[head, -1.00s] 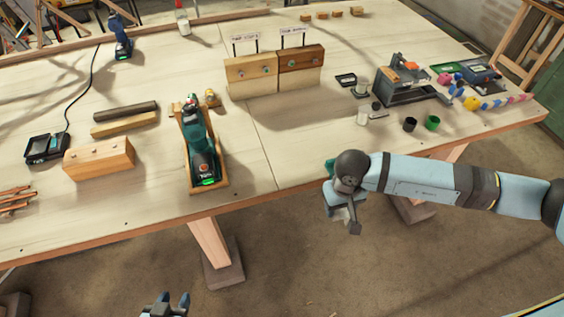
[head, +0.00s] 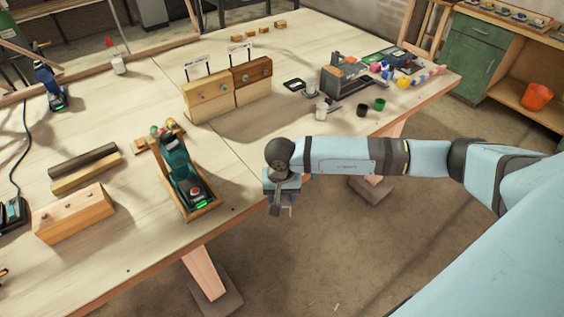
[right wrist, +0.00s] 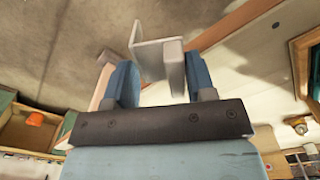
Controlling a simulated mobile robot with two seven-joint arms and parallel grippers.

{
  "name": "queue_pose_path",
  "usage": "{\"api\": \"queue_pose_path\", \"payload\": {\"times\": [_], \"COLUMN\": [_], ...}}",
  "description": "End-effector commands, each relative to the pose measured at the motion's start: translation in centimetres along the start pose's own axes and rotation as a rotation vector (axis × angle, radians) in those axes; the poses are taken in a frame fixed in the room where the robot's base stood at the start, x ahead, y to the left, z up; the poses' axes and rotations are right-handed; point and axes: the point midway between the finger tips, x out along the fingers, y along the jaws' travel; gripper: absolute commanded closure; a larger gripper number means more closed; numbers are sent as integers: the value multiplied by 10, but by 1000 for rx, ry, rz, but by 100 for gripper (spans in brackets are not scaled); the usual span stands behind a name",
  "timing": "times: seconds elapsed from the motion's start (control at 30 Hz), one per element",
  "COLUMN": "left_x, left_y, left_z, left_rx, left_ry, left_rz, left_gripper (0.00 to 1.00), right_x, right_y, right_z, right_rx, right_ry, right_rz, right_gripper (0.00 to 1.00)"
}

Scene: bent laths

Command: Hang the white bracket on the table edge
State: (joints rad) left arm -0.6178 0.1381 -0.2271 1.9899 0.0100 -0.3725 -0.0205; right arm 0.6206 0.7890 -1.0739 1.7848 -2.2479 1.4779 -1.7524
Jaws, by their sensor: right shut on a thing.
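The white bracket (right wrist: 150,45) is a pale bent plate between the two blue fingers of my right gripper (right wrist: 160,80) in the right wrist view. The gripper is shut on it. In the head view my right gripper (head: 283,200) points down just off the table's front edge, right of the green power tool; the bracket is mostly hidden there. The table (head: 110,255) has a light wooden top, and its edge (right wrist: 235,22) runs diagonally beside the bracket in the right wrist view. I cannot tell whether they touch. My left gripper is out of view.
A green tool in a wooden tray (head: 205,210) stands near the front edge, left of my right gripper. A wooden block (head: 75,213) is at the left. Black and green cups (head: 380,104) stand at the right. The tabletop between tray and cups is mostly clear.

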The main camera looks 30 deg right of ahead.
Motion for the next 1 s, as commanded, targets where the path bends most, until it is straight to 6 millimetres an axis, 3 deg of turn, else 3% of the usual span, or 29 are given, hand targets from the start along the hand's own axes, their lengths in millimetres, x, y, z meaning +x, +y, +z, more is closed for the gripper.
{"api": "queue_pose_path", "payload": {"times": [0.1,0.2,0.33,0.5,1.0], "left_x": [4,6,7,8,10], "left_y": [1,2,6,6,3], "left_z": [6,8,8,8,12], "left_rx": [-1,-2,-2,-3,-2], "left_ry": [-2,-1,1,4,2], "left_rz": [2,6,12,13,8], "left_gripper": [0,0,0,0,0], "right_x": [-2,-6,-12,-10,-1], "right_y": [8,16,24,28,28], "right_z": [-50,-82,-110,-120,-120], "right_rx": [350,622,862,971,969], "right_ry": [3,-4,-16,-23,-21], "right_rz": [2,-1,-3,-4,-5], "right_gripper": [75,75,75,75,75]}}
